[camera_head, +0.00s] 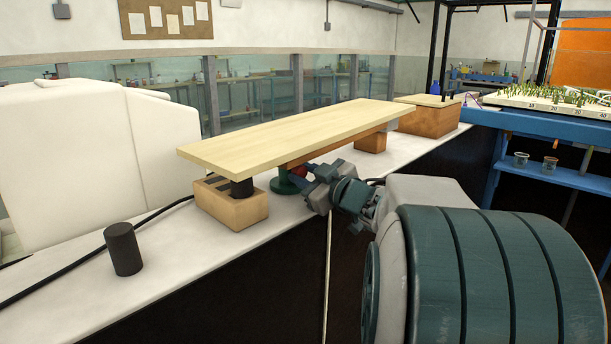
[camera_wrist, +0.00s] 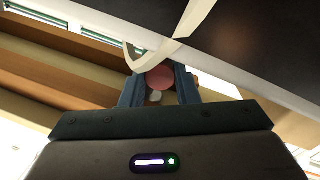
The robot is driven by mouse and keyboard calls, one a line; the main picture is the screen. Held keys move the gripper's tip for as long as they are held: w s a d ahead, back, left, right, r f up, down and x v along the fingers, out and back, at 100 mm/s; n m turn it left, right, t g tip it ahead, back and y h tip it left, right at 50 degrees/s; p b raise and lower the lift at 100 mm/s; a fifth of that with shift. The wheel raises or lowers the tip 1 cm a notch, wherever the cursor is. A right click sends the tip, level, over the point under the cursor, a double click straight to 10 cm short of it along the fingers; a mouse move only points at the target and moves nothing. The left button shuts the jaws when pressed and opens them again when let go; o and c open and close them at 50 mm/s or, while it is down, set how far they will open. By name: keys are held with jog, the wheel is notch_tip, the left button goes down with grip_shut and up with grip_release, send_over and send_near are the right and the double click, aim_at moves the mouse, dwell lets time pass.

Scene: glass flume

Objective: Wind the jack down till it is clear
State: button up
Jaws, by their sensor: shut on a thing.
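The jack (camera_head: 287,184) is a green stand with a round base, under the long pale board (camera_head: 290,132). Whether its top touches the board is hidden by the board's edge and a brown strip beneath. A red knob (camera_head: 299,171) shows on its near side. My gripper (camera_head: 309,177) reaches it from the right, below the board. In the wrist view the red knob (camera_wrist: 160,77) sits between the two blue fingers of my gripper (camera_wrist: 159,84), which are shut on it. A pale cord or strap loops close above it.
A wooden box (camera_head: 235,212) with a black cylinder in it stands under the board's left end, and a wooden block (camera_head: 370,139) under its right. Another wooden box (camera_head: 428,118) stands behind.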

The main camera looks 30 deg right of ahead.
jog(key=o, duration=1)
jog(key=p+v, duration=0.2)
jog(key=v, duration=1.2)
jog(key=shift+w, duration=0.1)
